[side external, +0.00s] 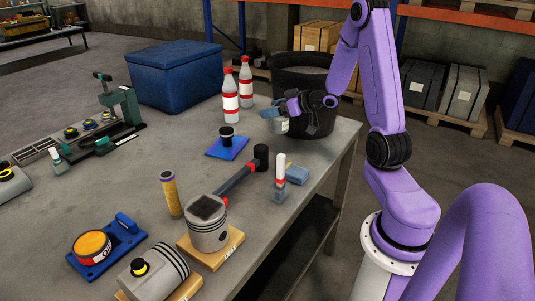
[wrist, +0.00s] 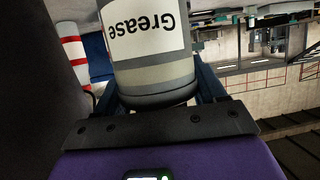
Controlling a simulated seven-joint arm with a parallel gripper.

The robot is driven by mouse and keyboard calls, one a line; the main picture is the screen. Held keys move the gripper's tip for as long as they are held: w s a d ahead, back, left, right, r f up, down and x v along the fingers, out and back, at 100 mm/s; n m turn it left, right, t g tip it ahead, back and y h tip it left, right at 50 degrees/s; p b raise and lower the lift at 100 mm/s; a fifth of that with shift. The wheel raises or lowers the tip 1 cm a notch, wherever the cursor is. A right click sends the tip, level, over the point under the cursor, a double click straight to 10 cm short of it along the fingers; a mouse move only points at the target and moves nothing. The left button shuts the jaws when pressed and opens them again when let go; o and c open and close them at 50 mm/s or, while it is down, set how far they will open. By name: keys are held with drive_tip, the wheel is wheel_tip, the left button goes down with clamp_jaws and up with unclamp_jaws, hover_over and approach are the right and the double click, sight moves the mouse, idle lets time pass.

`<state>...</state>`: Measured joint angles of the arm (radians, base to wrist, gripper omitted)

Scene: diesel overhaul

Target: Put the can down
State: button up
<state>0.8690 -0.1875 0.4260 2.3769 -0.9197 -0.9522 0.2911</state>
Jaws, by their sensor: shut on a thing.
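The grease can (side external: 282,126) is a small grey can with a white band, at the table's far right edge in the side view. In the wrist view the can (wrist: 150,72) fills the upper middle, with its "Grease" label upside down in the picture. My gripper (side external: 272,113) is shut on the can, with blue fingers on either side of it. The fingers hide part of the can. I cannot tell whether its base touches the table (side external: 325,150) or hangs just above it.
A large black bin (side external: 303,78) stands just behind the can. Two white bottles with red caps (side external: 231,95) stand to its left. A black-lidded jar (side external: 227,138) sits on a blue mat (side external: 228,152).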

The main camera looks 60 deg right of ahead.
drive_tip(key=w+a+r+m+h, duration=0.1)
drive_tip(key=w+a, duration=0.1)
drive_tip(key=a, duration=0.7)
drive_tip(key=w+a+r+m+h, duration=0.1)
drive_tip(key=w+a+h, duration=0.15)
drive_tip(key=a, duration=0.75)
drive_tip(key=s+a+f+m+h, duration=0.1)
drive_tip(key=s+a+f+m, duration=0.1)
drive_tip(key=s+a, duration=0.45)
drive_tip(key=s+a+f+m+h, duration=0.1)
drive_tip(key=s+a+f+h, duration=0.15)
drive_tip(key=s, duration=0.75)
drive_tip(key=shift+m+g+y, duration=0.3)
drive_tip(key=shift+g, duration=0.1)
drive_tip(key=shift+w+f, duration=0.15)
drive_tip(key=shift+f, duration=3.4)
drive_tip(key=shift+f, duration=0.1)
drive_tip(key=o, duration=1.2)
drive_tip(key=shift+c, duration=0.2)
